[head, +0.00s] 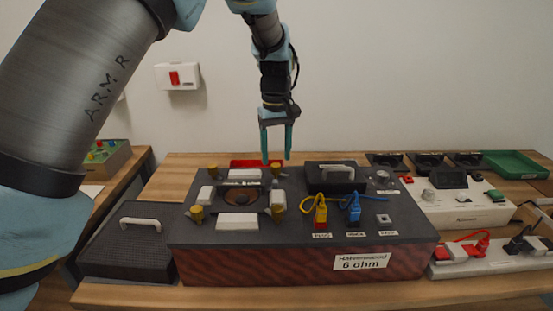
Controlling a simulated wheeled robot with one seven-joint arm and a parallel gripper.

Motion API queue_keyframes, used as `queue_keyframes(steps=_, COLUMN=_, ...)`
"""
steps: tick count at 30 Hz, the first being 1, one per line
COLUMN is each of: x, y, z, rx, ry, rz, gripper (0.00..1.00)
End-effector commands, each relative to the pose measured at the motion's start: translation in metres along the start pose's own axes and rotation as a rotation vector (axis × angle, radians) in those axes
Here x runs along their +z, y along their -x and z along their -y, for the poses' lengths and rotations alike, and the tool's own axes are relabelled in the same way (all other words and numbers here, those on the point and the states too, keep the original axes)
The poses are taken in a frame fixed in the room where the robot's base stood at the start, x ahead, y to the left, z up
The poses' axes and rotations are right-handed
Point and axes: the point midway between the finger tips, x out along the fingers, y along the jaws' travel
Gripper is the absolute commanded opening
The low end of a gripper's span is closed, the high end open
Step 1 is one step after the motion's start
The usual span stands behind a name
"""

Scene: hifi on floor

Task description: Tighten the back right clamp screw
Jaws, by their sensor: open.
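A speaker test box (300,267) with a wooden front labelled "6 ohm" stands on the table. The back right clamp screw (276,169) stands right of the speaker's back edge. The other screws are the back left (213,171), front left (196,214) and front right (278,208). My gripper (277,160) points down with its teal fingers apart and empty. Its tips appear at or just above the back right screw; I cannot tell whether they touch it.
A black lid with a grey handle (336,178) and red and blue plugs (354,210) are right of the screw. A red tray (256,163) lies behind. A black grille cover (140,243) is at left. A white instrument (467,207) and green tray (515,163) stand right.

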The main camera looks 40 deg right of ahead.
Motion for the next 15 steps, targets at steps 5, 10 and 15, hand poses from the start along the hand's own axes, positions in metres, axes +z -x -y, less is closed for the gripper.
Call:
queue_keyframes(steps=5, x=0.0, y=-0.021, z=0.0, rx=-0.002, ry=-0.001, rz=0.001, gripper=0.62)
queue_keyframes(steps=10, x=0.0, y=-0.029, z=0.0, rx=0.001, ry=0.0, rz=0.0, gripper=0.62)
queue_keyframes(steps=15, x=0.0, y=-0.03, z=0.0, rx=0.001, ry=0.0, rz=0.0, gripper=0.62)
